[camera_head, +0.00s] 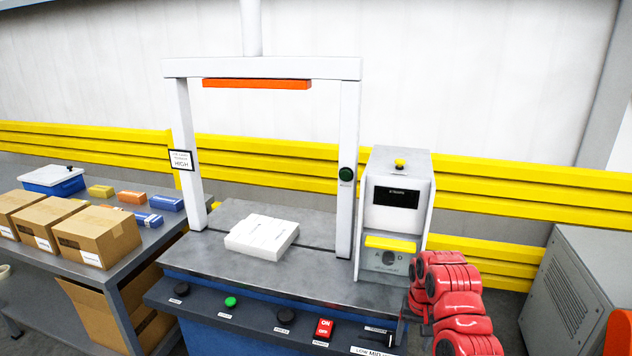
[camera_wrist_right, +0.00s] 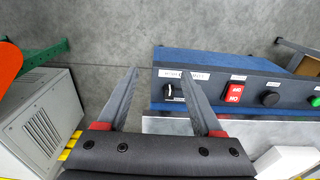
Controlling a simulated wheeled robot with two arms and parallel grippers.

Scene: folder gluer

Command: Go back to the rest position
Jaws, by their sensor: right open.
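My right arm with its red links reaches in at the lower right of the head view. Its gripper (camera_wrist_right: 160,82) shows in the wrist view with two grey fingers spread apart and nothing between them. I cannot tell the exact gap to the knob. In the head view the fingers are mostly hidden by the arm. My left gripper is not in view.
White flat cartons (camera_head: 262,236) lie on the machine's grey table under the white gate (camera_head: 262,68). A red ON switch (camera_head: 324,328) is on the panel. Cardboard boxes (camera_head: 96,236) stand on the left bench. A grey cabinet (camera_head: 570,285) stands at the right.

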